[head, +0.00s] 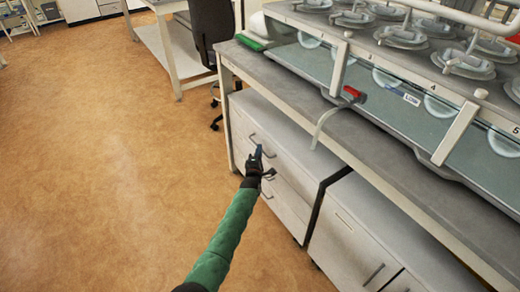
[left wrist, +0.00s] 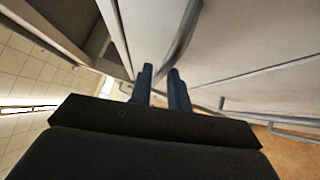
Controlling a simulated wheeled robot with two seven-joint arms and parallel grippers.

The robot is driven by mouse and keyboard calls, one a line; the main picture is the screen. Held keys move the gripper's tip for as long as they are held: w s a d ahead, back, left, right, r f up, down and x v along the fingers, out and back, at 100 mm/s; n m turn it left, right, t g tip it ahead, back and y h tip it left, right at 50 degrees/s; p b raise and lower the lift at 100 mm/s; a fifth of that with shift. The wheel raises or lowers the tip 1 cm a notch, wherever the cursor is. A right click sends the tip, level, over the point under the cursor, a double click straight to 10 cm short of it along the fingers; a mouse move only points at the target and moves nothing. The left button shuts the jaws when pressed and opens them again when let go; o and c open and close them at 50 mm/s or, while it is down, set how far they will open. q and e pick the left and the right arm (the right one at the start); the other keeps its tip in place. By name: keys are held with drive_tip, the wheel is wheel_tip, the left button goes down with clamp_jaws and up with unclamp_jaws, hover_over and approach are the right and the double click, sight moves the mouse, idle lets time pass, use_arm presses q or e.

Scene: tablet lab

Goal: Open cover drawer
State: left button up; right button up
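A white drawer unit (head: 278,137) stands under the bench, its drawers appearing shut in the head view. The top drawer has a grey bar handle (head: 263,146). My left gripper (head: 258,152) is at this handle, fingers towards the drawer front. In the left wrist view, the two dark blue fingers (left wrist: 161,80) are a little apart, with a curved grey handle (left wrist: 184,35) running down to their tips. I see a narrow gap between the fingers; whether they touch the handle is unclear. My right gripper is not in view.
The grey bench (head: 290,88) overhangs the drawers and carries a glass-fronted machine (head: 385,85). A second white cabinet (head: 350,240) stands to the right. A dark chair (head: 211,30) is beyond. The brown floor (head: 100,150) to the left is clear.

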use_arm(q)
drive_tip(key=shift+x, duration=0.95)
clamp_jaws()
drive_tip(key=shift+a, duration=0.15)
